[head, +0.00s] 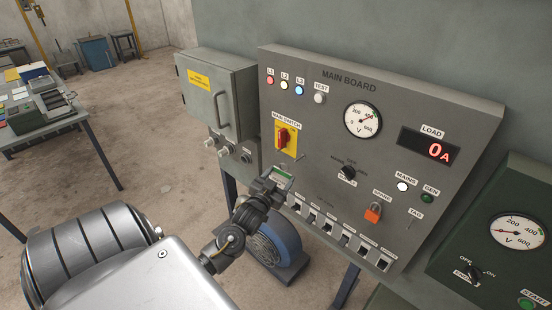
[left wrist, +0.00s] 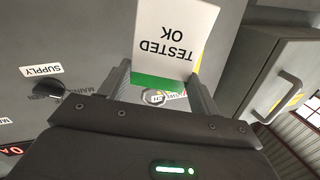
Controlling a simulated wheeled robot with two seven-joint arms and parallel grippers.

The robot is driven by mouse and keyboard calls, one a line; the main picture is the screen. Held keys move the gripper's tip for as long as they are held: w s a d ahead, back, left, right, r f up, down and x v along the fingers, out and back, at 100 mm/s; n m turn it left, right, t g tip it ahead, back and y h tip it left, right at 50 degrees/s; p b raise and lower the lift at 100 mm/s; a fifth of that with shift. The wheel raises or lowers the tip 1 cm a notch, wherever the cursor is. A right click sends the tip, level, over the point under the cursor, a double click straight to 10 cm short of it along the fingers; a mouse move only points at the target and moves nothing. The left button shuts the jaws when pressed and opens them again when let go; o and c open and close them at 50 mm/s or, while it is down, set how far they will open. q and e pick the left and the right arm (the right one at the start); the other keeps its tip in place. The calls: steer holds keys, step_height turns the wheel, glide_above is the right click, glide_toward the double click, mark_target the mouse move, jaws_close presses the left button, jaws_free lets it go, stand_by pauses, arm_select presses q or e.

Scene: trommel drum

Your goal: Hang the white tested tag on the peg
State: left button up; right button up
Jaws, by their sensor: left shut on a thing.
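The white tag (left wrist: 175,35), with a green band and the words TESTED OK, is held between the fingers of my left gripper (left wrist: 165,90) in the left wrist view. The words read upside down there. In the head view my left gripper (head: 274,182) is shut on the tag (head: 282,176), in front of the lower left of the main board. A small peg-like piece (head: 299,157) shows on the board below the main switch, up and right of the tag. Another small piece sits under the TAG label (head: 416,213). My right gripper is not in view.
The main board (head: 320,100) carries a yellow and red main switch (head: 284,137), a supply knob (head: 347,173), a row of breakers and an orange padlock (head: 373,213). A grey cabinet (head: 215,95) adjoins on the left. A blue round machine (head: 275,245) stands below.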

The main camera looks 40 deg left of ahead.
arm_select(q)
steer(key=shift+w+f+b, duration=0.2)
steer(key=shift+w+b, duration=0.45)
steer(key=shift+w, duration=0.65)
steer(key=shift+w+f+b, duration=0.25)
steer(key=shift+w+b, duration=0.45)
steer(key=shift+w, duration=0.55)
steer(key=shift+w+f+b, duration=0.2)
steer(key=shift+w+b, duration=0.45)
steer(key=shift+w, duration=0.65)
steer(key=o, duration=1)
steer(key=shift+o, duration=0.2)
